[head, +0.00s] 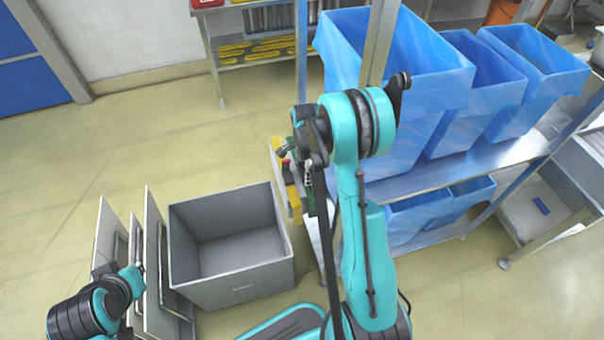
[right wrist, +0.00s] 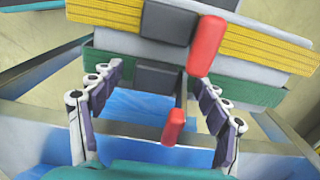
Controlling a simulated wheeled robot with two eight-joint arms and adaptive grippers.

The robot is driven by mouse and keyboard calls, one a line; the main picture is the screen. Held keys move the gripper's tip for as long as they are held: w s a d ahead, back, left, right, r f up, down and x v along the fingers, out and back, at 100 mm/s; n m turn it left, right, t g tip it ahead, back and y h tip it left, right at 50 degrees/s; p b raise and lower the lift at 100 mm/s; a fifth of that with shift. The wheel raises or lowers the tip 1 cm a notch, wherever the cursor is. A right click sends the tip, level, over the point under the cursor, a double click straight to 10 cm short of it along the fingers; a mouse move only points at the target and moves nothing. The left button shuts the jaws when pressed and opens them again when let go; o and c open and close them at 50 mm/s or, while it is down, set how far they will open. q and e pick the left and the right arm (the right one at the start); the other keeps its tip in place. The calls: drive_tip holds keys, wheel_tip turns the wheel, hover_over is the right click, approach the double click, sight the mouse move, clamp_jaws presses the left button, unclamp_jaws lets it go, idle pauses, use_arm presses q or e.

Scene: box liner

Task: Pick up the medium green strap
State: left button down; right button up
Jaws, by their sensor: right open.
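A green strap (right wrist: 250,92) with a dark buckle and a red tab runs across the right wrist view, just beyond my fingertips. In the head view it shows only as a narrow green piece (head: 308,196) beside the shelf, partly hidden by my arm. My right gripper (right wrist: 158,90) is open, with one finger on each side of the strap's dark buckle. I cannot tell whether the fingers touch the strap. My left arm is low at the left in the head view; its gripper (head: 136,278) is small there and its jaws are unclear.
A yellow strap (right wrist: 110,12) with a dark buckle lies beyond the green one. A grey open box (head: 236,285) stands on the floor, with upright panels (head: 153,250) on its left. Blue bins (head: 440,105) stand on the metal shelf (head: 410,185).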

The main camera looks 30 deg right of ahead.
drive_tip(key=shift+r, duration=0.1)
drive_tip(key=c, duration=1.3)
wheel_tip(320, 180, up, 32)
drive_tip(key=p, duration=1.6)
drive_tip(key=shift+p, duration=0.35)
